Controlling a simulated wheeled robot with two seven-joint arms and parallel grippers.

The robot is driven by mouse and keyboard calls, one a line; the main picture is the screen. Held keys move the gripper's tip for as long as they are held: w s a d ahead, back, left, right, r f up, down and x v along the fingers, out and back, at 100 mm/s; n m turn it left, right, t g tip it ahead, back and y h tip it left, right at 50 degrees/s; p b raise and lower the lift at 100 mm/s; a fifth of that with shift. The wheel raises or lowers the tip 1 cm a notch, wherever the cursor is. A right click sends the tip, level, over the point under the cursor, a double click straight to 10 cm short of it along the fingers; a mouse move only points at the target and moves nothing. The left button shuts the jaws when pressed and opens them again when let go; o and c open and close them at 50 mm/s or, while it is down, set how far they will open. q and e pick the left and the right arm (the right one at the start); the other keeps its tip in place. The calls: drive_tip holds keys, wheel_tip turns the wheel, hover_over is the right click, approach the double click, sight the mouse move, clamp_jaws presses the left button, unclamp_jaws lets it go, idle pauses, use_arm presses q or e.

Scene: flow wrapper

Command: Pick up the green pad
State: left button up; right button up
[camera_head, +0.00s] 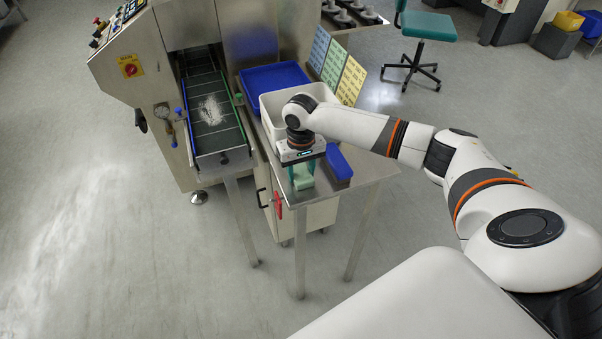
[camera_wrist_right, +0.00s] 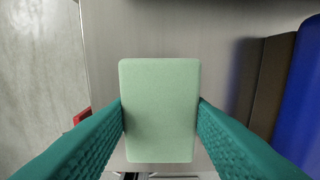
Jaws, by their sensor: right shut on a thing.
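The green pad (camera_wrist_right: 160,110) is a pale green rounded block in the middle of the right wrist view, between the two teal fingers of my right gripper (camera_wrist_right: 160,117). Both fingers touch its sides, so the gripper is shut on it. In the head view my right gripper (camera_head: 302,176) points down over the near end of the steel table (camera_head: 343,192). The pad is small there and mostly hidden by the gripper. I cannot tell whether the pad touches the table. My left gripper is not in view.
Coloured cards (camera_head: 335,62) stand along the table's far right edge.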

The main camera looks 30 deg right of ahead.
sight(301, 172)
wheel_tip(301, 172, up, 10)
drive_tip(key=shift+b, duration=0.35)
